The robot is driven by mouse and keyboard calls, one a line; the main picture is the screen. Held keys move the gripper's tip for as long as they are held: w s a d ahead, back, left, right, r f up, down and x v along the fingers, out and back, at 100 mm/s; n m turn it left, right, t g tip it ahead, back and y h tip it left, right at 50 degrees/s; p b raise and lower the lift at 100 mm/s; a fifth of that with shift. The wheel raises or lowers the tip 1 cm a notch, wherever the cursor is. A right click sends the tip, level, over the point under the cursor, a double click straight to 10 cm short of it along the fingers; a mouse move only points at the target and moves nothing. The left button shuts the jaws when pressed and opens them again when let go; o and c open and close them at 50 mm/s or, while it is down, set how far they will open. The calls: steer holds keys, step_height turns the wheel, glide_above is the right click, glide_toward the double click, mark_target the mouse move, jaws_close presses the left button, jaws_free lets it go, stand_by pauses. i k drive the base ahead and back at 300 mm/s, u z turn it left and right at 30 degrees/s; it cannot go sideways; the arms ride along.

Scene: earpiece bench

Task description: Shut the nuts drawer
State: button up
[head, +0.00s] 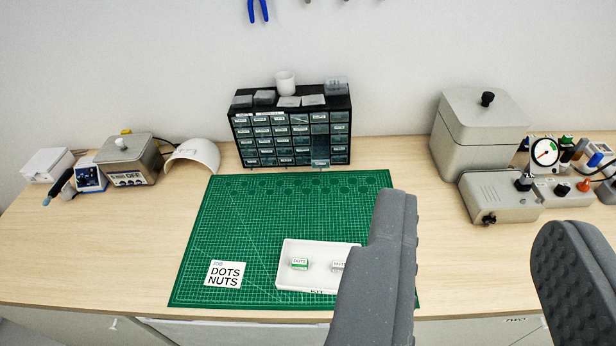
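The black drawer cabinet (291,128) stands at the back of the bench against the wall, with several rows of small labelled drawers. One drawer (320,161) low in its right half appears to stick out, with a dark patch above it; its label is too small to read, so I cannot confirm it is the nuts drawer. My gripper (478,212) is open and empty, its two grey fingers wide apart at the lower right. It is nearer than the cabinet, to its right, and touches nothing visible.
A white tray (284,278) with small boxes lies on the green mat (240,220), partly hidden by my left finger. A grey lidded box (478,135) and instruments stand at right. The mat before the cabinet is clear.

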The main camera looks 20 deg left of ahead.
mark_target(321, 152)
steer(key=u, duration=0.05)
steer(key=i, duration=1)
steer(key=z, duration=0.05)
